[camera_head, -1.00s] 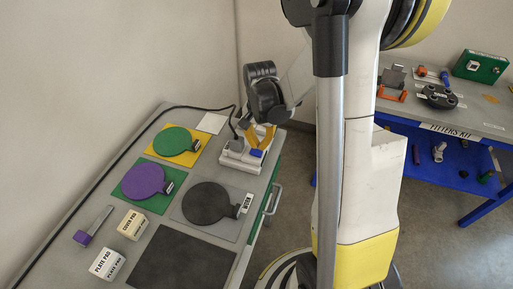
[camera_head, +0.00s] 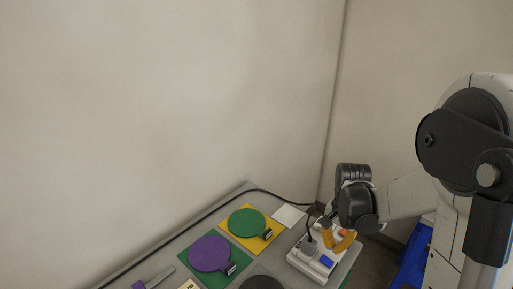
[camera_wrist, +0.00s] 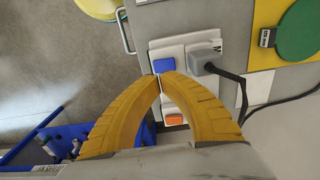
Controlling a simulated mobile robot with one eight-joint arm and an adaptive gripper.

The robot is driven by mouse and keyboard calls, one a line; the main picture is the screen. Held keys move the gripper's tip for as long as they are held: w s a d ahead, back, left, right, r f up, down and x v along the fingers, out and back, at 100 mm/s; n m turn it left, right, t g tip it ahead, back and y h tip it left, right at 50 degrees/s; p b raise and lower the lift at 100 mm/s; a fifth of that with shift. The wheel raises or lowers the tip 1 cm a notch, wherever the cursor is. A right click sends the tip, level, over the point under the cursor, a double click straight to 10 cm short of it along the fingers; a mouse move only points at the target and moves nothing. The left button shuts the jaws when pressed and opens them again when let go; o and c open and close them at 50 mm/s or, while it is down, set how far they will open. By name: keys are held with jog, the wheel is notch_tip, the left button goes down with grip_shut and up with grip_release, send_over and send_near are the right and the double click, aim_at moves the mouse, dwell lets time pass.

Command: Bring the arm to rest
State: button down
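My gripper (camera_head: 337,240) has yellow fingers and is above the white switch block (camera_head: 303,264) at the right end of the grey table. In the wrist view the two fingertips of my gripper (camera_wrist: 158,76) meet, with nothing seen between them. The white block (camera_wrist: 198,38) has a blue switch (camera_wrist: 164,65) just beyond the tips and an orange switch (camera_wrist: 174,120) seen between the fingers. Whether the tips touch the block cannot be told. My arm reaches in from the right.
A plug (camera_wrist: 204,66) with a black cable sits in the block. Green (camera_head: 247,222) and purple (camera_head: 209,253) round paddles lie on coloured mats to the left. A wall rises behind the table. A blue stand (camera_head: 413,262) shows behind my arm at the right.

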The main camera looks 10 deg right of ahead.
jog(key=shift+a+r, duration=0.3)
jog(key=shift+r, duration=0.05)
jog(key=s+a+r+n+t+b, duration=0.3)
jog(key=s+a+n+b, duration=0.1)
jog(key=s+a+n, duration=0.1)
jog(key=s+a+r+n+t+b, duration=0.3)
jog(key=s+a+n+t+b, duration=0.1)
jog(key=a, duration=0.3)
jog(key=shift+s+a+n+b, duration=0.4)
jog(key=shift+s+n+b, duration=0.3)
jog(key=shift+s, duration=0.2)
